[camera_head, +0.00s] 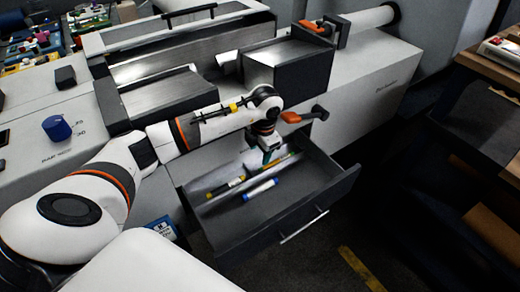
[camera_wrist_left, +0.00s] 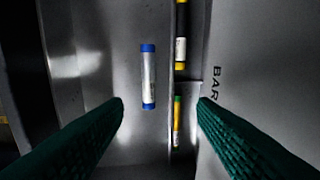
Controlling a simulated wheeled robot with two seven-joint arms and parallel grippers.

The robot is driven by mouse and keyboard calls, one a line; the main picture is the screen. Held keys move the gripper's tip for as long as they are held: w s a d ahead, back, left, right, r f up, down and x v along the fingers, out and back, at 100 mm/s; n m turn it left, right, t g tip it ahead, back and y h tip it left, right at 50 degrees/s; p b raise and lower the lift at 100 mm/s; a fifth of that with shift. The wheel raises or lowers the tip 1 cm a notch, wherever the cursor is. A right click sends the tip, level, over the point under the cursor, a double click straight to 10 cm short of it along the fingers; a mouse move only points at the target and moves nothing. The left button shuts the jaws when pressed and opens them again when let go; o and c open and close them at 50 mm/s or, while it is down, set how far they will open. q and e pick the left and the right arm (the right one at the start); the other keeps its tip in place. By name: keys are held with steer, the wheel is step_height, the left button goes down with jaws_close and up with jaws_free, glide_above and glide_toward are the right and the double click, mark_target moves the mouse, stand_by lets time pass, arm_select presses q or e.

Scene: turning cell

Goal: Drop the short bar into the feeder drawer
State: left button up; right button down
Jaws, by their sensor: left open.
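The feeder drawer (camera_head: 335,195) is pulled open at the front of the machine. Several bars lie inside: a blue-capped bar (camera_head: 260,189), a yellow-capped dark bar (camera_head: 226,187), and a thinner green-and-yellow-ended bar, which shows in the left wrist view (camera_wrist_left: 177,120). The wrist view also shows the blue-capped bar (camera_wrist_left: 148,77) on light metal and the yellow-capped bar (camera_wrist_left: 181,35) in a darker channel beside it. Which is the short bar I cannot tell for sure. My left gripper (camera_head: 268,157) points down over the drawer's back part, open, with no bar between its green fingers (camera_wrist_left: 160,105).
Dark boxy housings (camera_head: 287,68) stand on the machine behind. A blue knob (camera_head: 56,127) is at left, and a wooden-topped bench (camera_head: 490,60) at right.

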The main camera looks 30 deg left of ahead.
arm_select(q)
step_height(320, 180, up, 12)
steer(key=d+p, duration=0.1)
steer(key=p, duration=0.6)
steer(key=shift+s+d+p, duration=0.2)
steer(key=shift+s+p, duration=0.05)
steer(key=shift+p, duration=0.05)
steer(key=shift+f, duration=0.1)
steer(key=shift+s, duration=0.1)
